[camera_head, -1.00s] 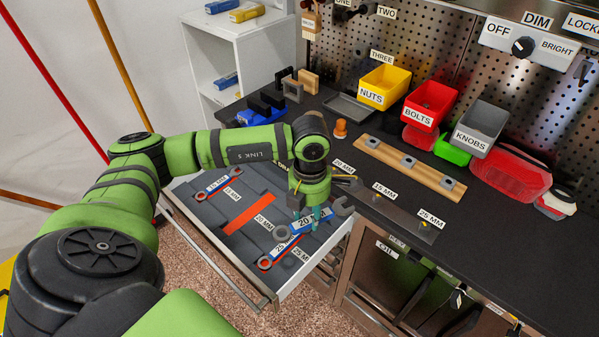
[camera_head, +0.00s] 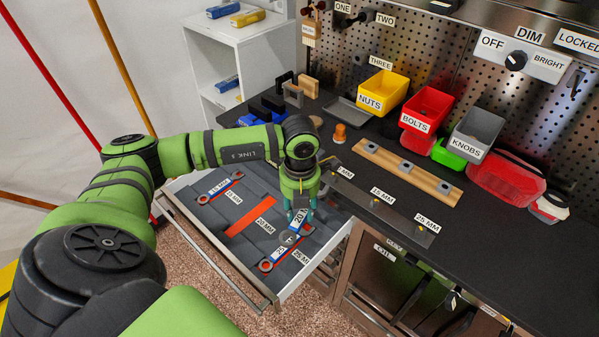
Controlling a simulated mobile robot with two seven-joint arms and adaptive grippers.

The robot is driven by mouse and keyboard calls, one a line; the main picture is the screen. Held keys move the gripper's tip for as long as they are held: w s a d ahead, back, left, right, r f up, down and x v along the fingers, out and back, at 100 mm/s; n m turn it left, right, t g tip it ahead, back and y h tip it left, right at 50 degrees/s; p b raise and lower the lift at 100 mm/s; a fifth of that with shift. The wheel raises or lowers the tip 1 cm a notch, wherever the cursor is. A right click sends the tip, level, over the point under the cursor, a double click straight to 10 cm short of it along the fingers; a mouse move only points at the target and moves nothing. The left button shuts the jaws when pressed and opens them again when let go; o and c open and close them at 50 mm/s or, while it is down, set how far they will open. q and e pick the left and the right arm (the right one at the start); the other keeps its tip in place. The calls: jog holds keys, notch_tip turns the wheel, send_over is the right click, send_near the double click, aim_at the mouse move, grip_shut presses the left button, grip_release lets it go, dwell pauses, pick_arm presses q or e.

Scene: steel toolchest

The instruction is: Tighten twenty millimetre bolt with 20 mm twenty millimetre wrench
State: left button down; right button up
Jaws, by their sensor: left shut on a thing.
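My left gripper (camera_head: 301,214) points down over the open drawer and is shut on the 20 mm wrench (camera_head: 289,237), whose blue label is partly covered by the fingers. The wrench appears to be above the drawer tray. The 20 mm bolt position is at the left end of the steel plate (camera_head: 400,217) on the worktop, beside a partly hidden label (camera_head: 342,172); the bolt itself is hard to make out behind my gripper. My right gripper is out of view.
The drawer (camera_head: 189,225) has a bare red slot (camera_head: 250,217) labelled 20 MM. A 15 mm wrench (camera_head: 220,187) and a 25 mm wrench (camera_head: 281,254) lie in it. A wooden strip (camera_head: 405,171) and bins stand behind the plate.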

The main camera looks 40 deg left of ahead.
pick_arm(q)
jog(key=w+a+f+b, duration=0.1)
jog(key=w+f+b, duration=0.4)
jog(key=w+b, duration=0.4)
jog(key=shift+w+a+f, duration=0.25)
jog(key=shift+w+a, duration=0.05)
dwell(0.6)
jog(key=shift+b, duration=0.3)
jog(key=shift+a+m+b, duration=0.4)
jog(key=shift+a+m, duration=0.35)
jog(key=shift+m, duration=0.15)
jog(key=shift+a, duration=0.1)
